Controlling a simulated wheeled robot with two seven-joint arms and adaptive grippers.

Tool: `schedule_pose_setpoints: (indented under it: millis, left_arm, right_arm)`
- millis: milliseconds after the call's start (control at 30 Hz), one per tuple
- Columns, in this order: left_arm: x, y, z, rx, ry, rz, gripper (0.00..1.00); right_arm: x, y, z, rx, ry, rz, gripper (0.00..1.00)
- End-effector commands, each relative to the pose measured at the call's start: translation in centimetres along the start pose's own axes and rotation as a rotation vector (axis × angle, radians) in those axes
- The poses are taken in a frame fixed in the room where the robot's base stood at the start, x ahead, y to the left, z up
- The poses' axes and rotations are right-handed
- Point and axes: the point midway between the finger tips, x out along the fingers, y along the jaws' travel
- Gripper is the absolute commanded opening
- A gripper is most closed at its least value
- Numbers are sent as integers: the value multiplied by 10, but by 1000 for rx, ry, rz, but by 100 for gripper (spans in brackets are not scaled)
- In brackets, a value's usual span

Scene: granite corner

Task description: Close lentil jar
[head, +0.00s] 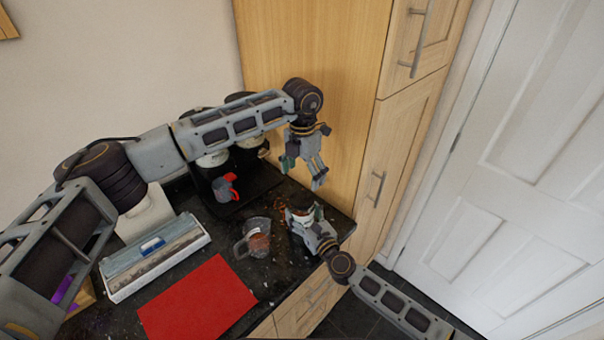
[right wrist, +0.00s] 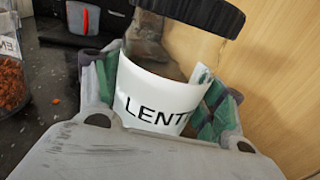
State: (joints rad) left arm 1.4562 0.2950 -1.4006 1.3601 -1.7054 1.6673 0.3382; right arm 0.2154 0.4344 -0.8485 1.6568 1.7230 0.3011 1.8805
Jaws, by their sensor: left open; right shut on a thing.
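The lentil jar (right wrist: 155,95) has a white label reading "LENT", with the rest cut off. It stands between the green-padded fingers of my right gripper (right wrist: 165,105), which is shut on it. A black ridged lid (right wrist: 190,14) shows at the jar's upper end; I cannot tell whether it is seated. In the head view the jar (head: 301,212) is small and partly covered by my right gripper (head: 308,222) near the worktop's right end. My left gripper (head: 303,174) is open and empty, above the jar and apart from it.
A clear container with orange contents (head: 256,238) stands left of the jar. A red-handled mug (head: 221,190) is behind, by a black machine. A red mat (head: 197,300) and a pale box (head: 155,258) lie left. A tall wooden cabinet (head: 315,60) borders the worktop.

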Motion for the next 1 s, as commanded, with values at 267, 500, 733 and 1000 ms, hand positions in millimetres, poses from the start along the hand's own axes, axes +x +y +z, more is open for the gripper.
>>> schedule_pose_setpoints:
  millis: [267, 500, 733, 1000]
  left_arm:
    - [0, 1, -1, -227, 4, 3, 87]
    - [0, 1, -2, -424, 6, 6, 87]
    - [0, 1, -2, -613, 8, 8, 87]
    - [0, 1, -3, -836, 8, 11, 87]
  right_arm:
    - [0, 0, 0, 0, 0, 1, 3]
    - [0, 0, 0, 0, 0, 1, 3]
    - [0, 0, 0, 0, 0, 0, 3]
    - [0, 0, 0, 0, 0, 0, 3]
